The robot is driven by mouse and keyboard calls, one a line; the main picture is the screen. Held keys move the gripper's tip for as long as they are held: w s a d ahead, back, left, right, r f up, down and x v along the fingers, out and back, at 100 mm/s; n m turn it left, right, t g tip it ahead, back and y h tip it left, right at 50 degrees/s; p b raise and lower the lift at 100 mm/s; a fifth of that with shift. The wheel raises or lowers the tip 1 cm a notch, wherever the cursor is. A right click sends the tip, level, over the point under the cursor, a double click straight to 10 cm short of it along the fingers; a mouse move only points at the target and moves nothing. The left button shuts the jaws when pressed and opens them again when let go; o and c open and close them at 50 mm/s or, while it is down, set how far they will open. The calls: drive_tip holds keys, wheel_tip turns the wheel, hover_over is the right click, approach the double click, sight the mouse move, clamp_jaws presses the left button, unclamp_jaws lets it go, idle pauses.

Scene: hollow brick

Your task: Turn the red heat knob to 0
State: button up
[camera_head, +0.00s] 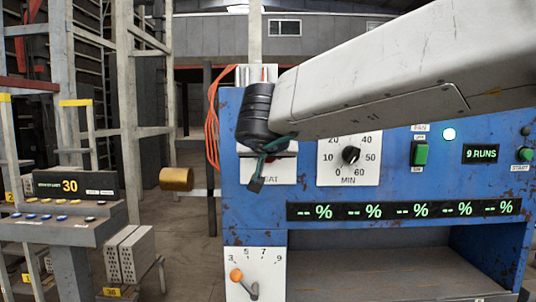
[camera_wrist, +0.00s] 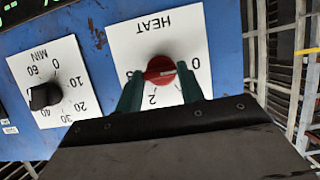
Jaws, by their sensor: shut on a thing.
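The red heat knob (camera_wrist: 160,69) sits on a white plate marked HEAT (camera_wrist: 152,35), upside down in the wrist view. My gripper (camera_wrist: 160,82) has its two green fingers on either side of the knob, shut on it. A pale line on the knob runs roughly sideways, with its right end near the 0 at the plate's right. A 2 shows below the knob; other marks are partly hidden by the fingers. In the head view my gripper (camera_head: 263,163) is in front of the heat plate (camera_head: 285,172) and hides most of the knob.
A black minutes knob (camera_head: 351,155) is right of the heat plate on the blue panel (camera_head: 395,190). A green fan switch (camera_head: 419,154) is further right. An orange-tipped lever (camera_head: 237,276) is below. A brass-coloured cylinder (camera_head: 177,179) sticks out at the left.

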idle(0.4)
drive_tip(key=o, duration=1)
drive_tip(key=shift+s, duration=0.1)
drive_tip(key=v, duration=0.7)
drive_tip(key=shift+s+r, duration=0.2)
drive_tip(key=shift+s, duration=0.05)
